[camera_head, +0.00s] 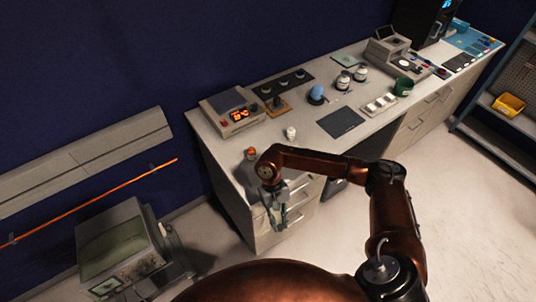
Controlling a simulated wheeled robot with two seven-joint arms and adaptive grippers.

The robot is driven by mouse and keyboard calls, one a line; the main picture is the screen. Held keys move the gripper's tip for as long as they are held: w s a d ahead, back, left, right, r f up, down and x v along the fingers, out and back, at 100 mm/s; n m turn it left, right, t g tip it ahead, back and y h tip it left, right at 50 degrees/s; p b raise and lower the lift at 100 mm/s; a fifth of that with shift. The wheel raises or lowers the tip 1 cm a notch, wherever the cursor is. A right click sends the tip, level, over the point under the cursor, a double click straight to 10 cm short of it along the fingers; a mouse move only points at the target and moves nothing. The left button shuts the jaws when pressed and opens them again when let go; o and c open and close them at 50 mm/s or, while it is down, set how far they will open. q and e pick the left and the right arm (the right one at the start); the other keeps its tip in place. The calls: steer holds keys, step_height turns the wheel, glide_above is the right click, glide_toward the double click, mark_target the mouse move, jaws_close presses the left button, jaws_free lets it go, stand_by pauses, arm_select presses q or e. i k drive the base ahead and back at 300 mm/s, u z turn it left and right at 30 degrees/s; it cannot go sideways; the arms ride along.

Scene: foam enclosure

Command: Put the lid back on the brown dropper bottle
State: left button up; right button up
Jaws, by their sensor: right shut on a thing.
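A small orange-brown bottle-like thing (251,153), which looks like the brown dropper bottle, stands at the near left part of the bench top. Its opening is too small to make out. My right gripper (278,217) points down in front of the bench's near edge, below and a little right of that bottle. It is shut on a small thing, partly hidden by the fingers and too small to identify. I cannot make out the lid for certain anywhere. My left gripper is not in view.
The bench (217,140) holds a device with a red display (233,112), a white bottle (290,133), a dark mat (340,122), a blue item (317,93) and a green cup (403,86). A grey machine (120,248) stands at lower left. Bench drawers are close behind my right gripper.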

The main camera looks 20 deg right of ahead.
mark_target(251, 152)
steer(key=z, duration=2.8)
steer(key=i, duration=3)
steer(key=u, duration=4.4)
